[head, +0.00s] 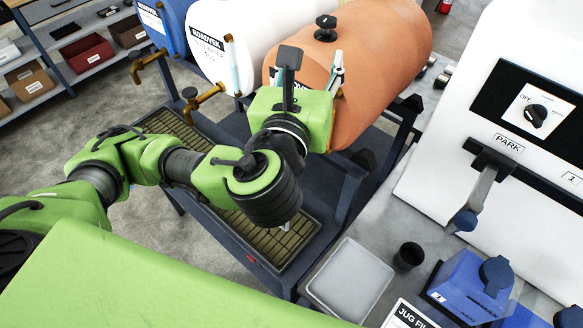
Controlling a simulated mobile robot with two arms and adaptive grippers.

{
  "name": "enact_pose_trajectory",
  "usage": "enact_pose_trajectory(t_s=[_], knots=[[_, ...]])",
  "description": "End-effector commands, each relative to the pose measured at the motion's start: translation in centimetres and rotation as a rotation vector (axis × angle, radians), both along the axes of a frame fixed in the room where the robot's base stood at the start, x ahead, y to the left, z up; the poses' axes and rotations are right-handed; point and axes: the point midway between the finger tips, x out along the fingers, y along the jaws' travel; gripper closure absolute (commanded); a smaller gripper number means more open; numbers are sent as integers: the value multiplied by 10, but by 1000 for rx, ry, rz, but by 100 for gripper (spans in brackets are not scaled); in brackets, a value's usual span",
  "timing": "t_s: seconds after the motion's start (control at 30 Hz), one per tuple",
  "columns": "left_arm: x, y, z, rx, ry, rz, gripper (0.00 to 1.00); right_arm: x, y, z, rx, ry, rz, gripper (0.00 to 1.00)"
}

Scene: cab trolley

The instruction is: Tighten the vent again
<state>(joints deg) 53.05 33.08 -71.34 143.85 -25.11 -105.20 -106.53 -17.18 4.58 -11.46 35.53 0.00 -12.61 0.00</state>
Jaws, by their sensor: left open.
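The orange tank (375,70) lies on its side on the dark trolley at the top middle. Its vent, a black knob (326,27), stands up on top of the tank. My left gripper (314,64) is in front of the tank's near end, below the vent in the picture. Its fingers are apart and point up toward the vent, with a visible gap between them and the knob. The gripper hides part of the tank's front and label. Whether the vent is loose or tight cannot be told. My right gripper is not in view.
A white tank (240,25) and a blue tank (172,18), with brass taps, lie to the left. A slatted drip tray (185,130) runs below. At right are a white machine (440,165) with a lever, a grey tray (350,280), a black cup (409,256) and a blue box (470,285).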

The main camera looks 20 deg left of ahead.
Motion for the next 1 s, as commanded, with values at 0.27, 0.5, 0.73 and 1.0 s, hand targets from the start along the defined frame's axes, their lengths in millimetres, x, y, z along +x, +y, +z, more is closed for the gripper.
enact_pose_trajectory(t_s=[0.27, 0.5, 0.73, 1.0], knots=[[-6, -8, -53, -356, 146, 17, 56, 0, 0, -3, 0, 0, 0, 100], [-15, -10, -93, -658, 260, 82, 56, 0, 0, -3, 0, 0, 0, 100], [-26, -8, -132, -942, 360, 184, 56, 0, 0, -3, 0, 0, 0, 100], [-45, -1, -179, -1263, 454, 358, 56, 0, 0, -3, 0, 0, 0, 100]])
